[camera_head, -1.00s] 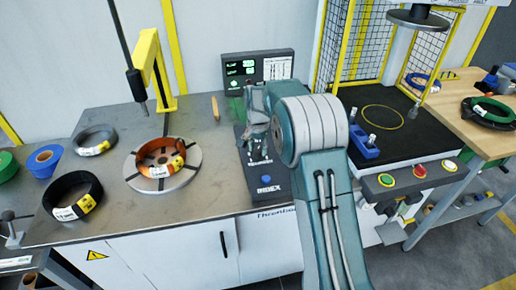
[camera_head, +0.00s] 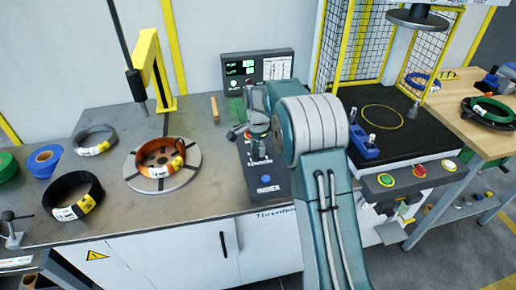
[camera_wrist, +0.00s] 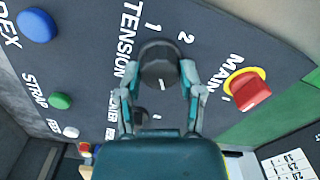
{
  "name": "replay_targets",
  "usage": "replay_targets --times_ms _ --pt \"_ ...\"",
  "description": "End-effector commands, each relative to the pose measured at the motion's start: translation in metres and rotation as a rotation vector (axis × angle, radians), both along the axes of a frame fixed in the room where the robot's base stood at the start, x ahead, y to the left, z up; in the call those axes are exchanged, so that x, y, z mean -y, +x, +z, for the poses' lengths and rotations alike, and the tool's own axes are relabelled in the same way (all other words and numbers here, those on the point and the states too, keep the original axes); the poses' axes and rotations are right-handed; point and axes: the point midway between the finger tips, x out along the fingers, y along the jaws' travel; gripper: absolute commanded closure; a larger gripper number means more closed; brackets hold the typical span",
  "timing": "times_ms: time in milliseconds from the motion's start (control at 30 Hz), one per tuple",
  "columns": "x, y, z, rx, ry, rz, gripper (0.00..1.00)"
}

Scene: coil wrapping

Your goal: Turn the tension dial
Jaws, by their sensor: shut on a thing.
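The tension dial (camera_wrist: 160,62) is a dark round knob with a pale mark, on the dark control panel (camera_wrist: 95,45) beside the TENSION lettering and the numbers 1 and 2. In the wrist view, my gripper (camera_wrist: 158,79) has one finger on each side of the dial and is shut on it. In the head view, the control panel (camera_head: 266,201) stands on the bench. My gripper (camera_head: 250,134) is over its upper part there, and my arm hides much of it. The dial cannot be made out in that view.
The red MAIN switch (camera_wrist: 252,93) sits close to the right finger. A blue INDEX button (camera_wrist: 37,26) and green STRAP button (camera_wrist: 61,101) lie to the left. An orange coil (camera_head: 158,160) rests on the round turntable (camera_head: 187,178), left of the panel.

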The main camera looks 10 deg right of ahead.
Motion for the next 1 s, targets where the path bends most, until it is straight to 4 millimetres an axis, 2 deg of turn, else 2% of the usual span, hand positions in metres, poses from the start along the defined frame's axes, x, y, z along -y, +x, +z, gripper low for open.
replay_targets --times_ms 267,300,333,367,767,867,1000 --pt "-0.002 -0.002 -0.004 -0.007 0.002 0.001 0.99" --pt "-0.002 -0.002 -0.004 -0.007 0.002 0.001 0.38" --pt "-0.002 -0.001 -0.004 -0.007 0.002 0.002 0.24" --pt "-0.002 -0.001 -0.004 -0.007 0.002 0.002 0.16" --pt "0.0 -0.001 0.0 0.0 0.001 0.001 0.16" --pt "0.0 0.0 0.008 0.002 0.001 0.001 0.16" --pt "-0.001 0.0 0.033 0.004 0.001 0.001 0.16"
